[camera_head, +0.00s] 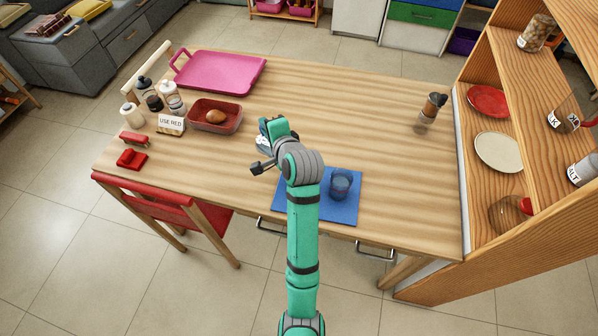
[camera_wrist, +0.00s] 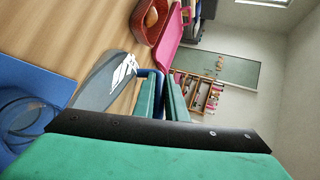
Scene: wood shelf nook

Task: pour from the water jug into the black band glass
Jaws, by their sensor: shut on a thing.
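The water jug (camera_wrist: 98,84) is grey-blue with a white label and a blue handle. My gripper (camera_wrist: 167,95) is shut on the handle in the wrist view. In the head view my gripper (camera_head: 272,128) hides most of the jug, and only a pale bit (camera_head: 262,143) shows beside it. A clear glass (camera_head: 340,184) stands upright on the blue mat (camera_head: 290,208), right of my gripper. It also shows in the wrist view (camera_wrist: 24,118), partly cut off at the left edge. A black band on it is not clear. I cannot tell any water level in the jug.
A red bin (camera_head: 232,124) with a brown roll, a sign (camera_head: 171,124) and several bottles stand at the left. A pink tray (camera_head: 220,72) lies at the back. The table's middle back is clear.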

